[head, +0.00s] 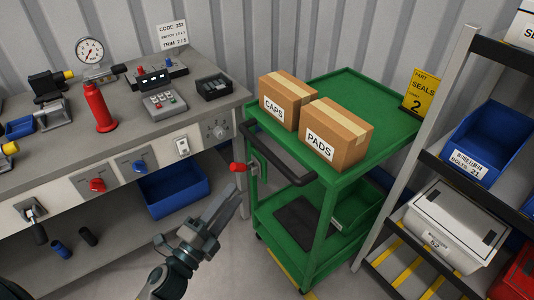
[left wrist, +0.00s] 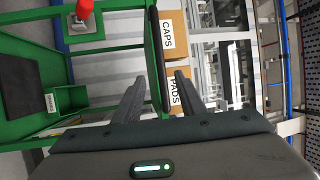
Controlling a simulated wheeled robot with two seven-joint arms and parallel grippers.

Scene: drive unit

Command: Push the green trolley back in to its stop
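The green trolley (head: 385,135) stands between the bench and the shelf rack, near the back wall. Its dark bar handle (head: 275,155) faces me, with a red knob (head: 238,167) beside it. My left gripper (head: 229,198) is low in front of the trolley's near left side, apart from the handle. In the left wrist view the gripper (left wrist: 162,78) is open and empty, and the dark handle (left wrist: 155,50) appears beyond and between its fingers. The trolley's frame (left wrist: 105,45) fills the left of that view. My right gripper is out of view. The stop cannot be made out.
Boxes marked CAPS (head: 284,98) and PADS (head: 336,135) sit on the trolley top. The bench (head: 150,135) is close on the left. The shelf rack (head: 415,150) is close on the right. Yellow floor marking (head: 285,265) shows by the trolley's base.

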